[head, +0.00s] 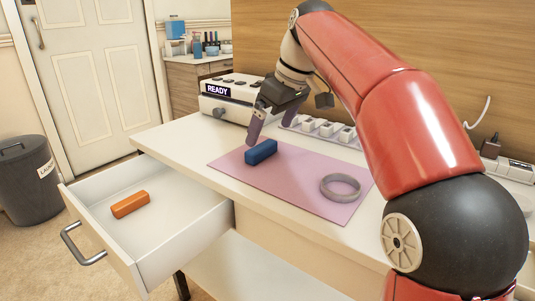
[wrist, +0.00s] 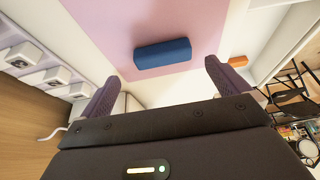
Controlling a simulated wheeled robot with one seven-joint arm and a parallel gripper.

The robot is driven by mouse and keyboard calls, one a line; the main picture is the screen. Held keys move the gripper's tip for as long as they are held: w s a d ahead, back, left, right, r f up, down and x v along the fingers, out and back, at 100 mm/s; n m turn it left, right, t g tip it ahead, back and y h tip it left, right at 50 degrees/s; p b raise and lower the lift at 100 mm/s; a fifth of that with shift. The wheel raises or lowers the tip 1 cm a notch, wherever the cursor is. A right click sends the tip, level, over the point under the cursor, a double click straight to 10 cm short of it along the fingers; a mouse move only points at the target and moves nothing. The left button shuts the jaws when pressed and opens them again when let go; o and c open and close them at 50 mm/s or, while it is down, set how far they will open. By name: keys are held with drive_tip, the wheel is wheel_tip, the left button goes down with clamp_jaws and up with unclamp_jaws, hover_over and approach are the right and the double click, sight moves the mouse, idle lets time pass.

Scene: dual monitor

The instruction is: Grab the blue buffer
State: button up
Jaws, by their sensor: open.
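The blue buffer (head: 261,152) is a small dark-blue block lying on the pink mat (head: 300,191), near the mat's far left part. It also shows in the wrist view (wrist: 162,54), ahead of the fingers and between their lines, apart from both. My gripper (head: 266,122) hangs above and just behind the blue block in the head view. Its two purple fingers are spread wide with nothing between them, as the wrist view (wrist: 158,82) also shows.
An orange block (head: 130,204) lies in the open drawer (head: 165,229). A white device reading READY (head: 232,97) and a row of white blocks (head: 322,129) stand behind the mat. The tabletop left of the mat is clear.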

sight(263, 146)
drive_tip(key=b+x, duration=0.1)
drive_tip(key=x, duration=0.4)
drive_tip(key=shift+s+a+f+b, duration=0.15)
drive_tip(key=shift+a+b, duration=0.15)
drive_tip(key=shift+b, duration=0.05)
drive_tip(key=shift+c, duration=0.3)
drive_tip(key=c, duration=0.9)
drive_tip(key=shift+o, duration=0.2)
